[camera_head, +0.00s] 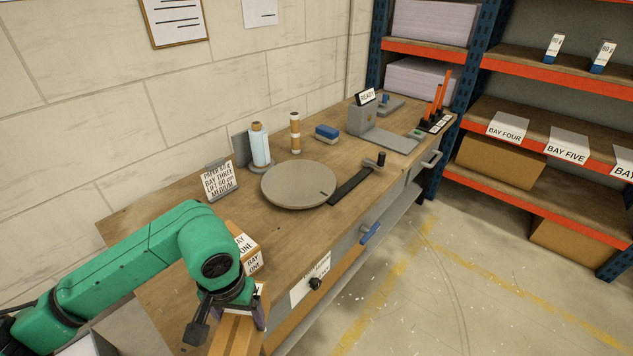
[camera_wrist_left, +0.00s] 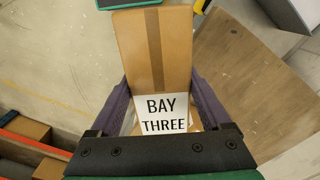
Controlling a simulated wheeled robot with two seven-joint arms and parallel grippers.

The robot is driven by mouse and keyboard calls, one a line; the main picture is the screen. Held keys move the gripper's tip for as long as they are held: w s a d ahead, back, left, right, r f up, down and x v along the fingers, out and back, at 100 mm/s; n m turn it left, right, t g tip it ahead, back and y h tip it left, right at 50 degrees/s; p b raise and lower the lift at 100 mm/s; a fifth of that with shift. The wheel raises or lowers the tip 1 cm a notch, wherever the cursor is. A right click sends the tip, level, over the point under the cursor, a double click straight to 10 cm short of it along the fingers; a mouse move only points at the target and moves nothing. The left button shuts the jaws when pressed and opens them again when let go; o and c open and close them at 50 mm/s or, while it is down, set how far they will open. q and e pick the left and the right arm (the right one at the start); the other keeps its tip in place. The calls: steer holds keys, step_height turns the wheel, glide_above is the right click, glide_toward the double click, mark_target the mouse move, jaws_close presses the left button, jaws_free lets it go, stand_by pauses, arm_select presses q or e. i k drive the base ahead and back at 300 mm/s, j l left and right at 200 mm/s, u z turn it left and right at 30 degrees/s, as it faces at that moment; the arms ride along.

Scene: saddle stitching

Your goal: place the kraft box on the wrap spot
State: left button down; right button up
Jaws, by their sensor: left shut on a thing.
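My left gripper (camera_head: 246,302) is shut on a kraft box (camera_head: 236,335), held at the near left end of the workbench. In the left wrist view the kraft box (camera_wrist_left: 176,52) sits between the two purple fingers of my left gripper (camera_wrist_left: 163,98). It has a brown tape strip and a white "BAY THREE" label. No spot marked as the wrap spot is readable. A round grey turntable (camera_head: 298,185) lies bare on the workbench (camera_head: 225,222), beyond and to the right of the held box. My right gripper is not in view.
A "BAY ONE" box (camera_head: 246,246) stands close behind my left gripper. A sign (camera_head: 218,182), a film roll (camera_head: 260,146) and a tape-roll post (camera_head: 295,133) stand behind the turntable. A dark arm (camera_head: 356,186) lies at its right. Shelves (camera_head: 540,140) stand at right.

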mark_target(299, 180)
steer(key=i+l+u, duration=0.25)
steer(key=i+l, duration=0.15)
steer(key=l, duration=0.25)
steer(key=i+l+u, duration=0.1)
steer(key=l, duration=0.25)
steer(key=i+l+u, duration=0.25)
steer(key=l, duration=0.5)
steer(key=i+l+u, duration=0.15)
steer(key=l, duration=0.25)
steer(key=i, duration=0.1)
